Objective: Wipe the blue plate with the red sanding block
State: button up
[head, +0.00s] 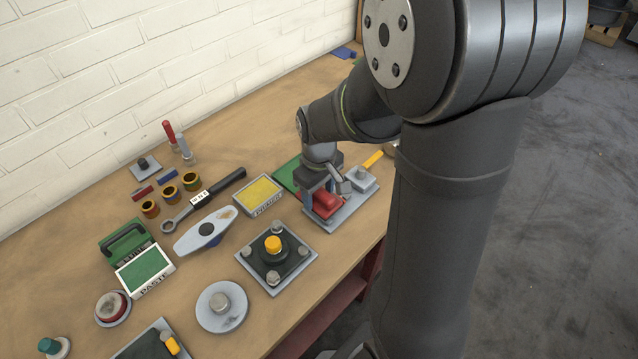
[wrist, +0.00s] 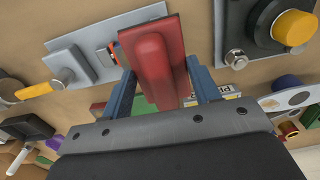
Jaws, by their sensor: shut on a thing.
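The red sanding block (head: 326,204) is held between the two blue fingers of my gripper (head: 322,192). In the wrist view the red block (wrist: 150,52) fills the gap between the fingers (wrist: 160,80), its raised grip facing the camera. Below it in the head view is a pale blue-grey plate (head: 347,209), the likeliest blue plate; a metal fixture with a yellow handle stands at its far end. The plate also shows in the wrist view (wrist: 92,52), partly behind the block. I cannot tell whether block and plate touch.
A green panel (head: 285,174) lies just behind my gripper. A yellow-topped box (head: 258,195) and a dark bolted fixture with a yellow cap (head: 273,245) stand to the left. A wrench (head: 205,200) lies farther left. The bench's front edge is close.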

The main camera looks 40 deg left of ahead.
notch_tip(320, 180, down, 3)
jog(key=shift+r, duration=0.1)
jog(key=shift+w+f, duration=0.2)
jog(key=shift+w, duration=0.1)
jog(key=shift+w+f, duration=0.2)
jog(key=shift+w, duration=2.45)
jog(key=shift+c, duration=0.4)
jog(key=shift+s, duration=2.75)
jog(key=shift+s+r, duration=0.15)
jog(key=shift+s, duration=0.1)
jog(key=shift+r, duration=4.05)
jog(key=shift+w, duration=0.1)
